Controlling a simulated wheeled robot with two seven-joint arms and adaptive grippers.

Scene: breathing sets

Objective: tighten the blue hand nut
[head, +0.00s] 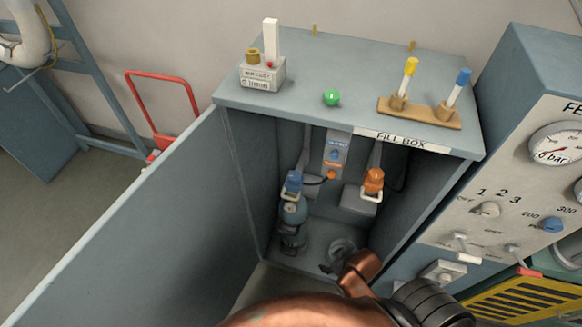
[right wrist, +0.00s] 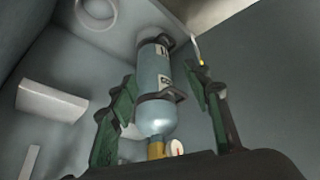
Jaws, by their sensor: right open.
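The blue hand nut (head: 293,182) sits at the top of a blue-grey bottle (head: 294,212) standing in the left part of the open fill box (head: 232,150). The bottle (right wrist: 155,90) also shows in the right wrist view, upside down, with a brass valve (right wrist: 157,150) and a small gauge (right wrist: 175,147). The blue nut is not visible there. My right gripper (right wrist: 160,75) is open, with its dark green fingers apart and the bottle seen between them. Contact cannot be told. My left gripper is not in view.
An orange hand nut (head: 373,178) hangs at the right inside the box, above an empty round holder (head: 342,248). The grey door (head: 140,225) stands open at left. A gauge panel (head: 500,190) is at right.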

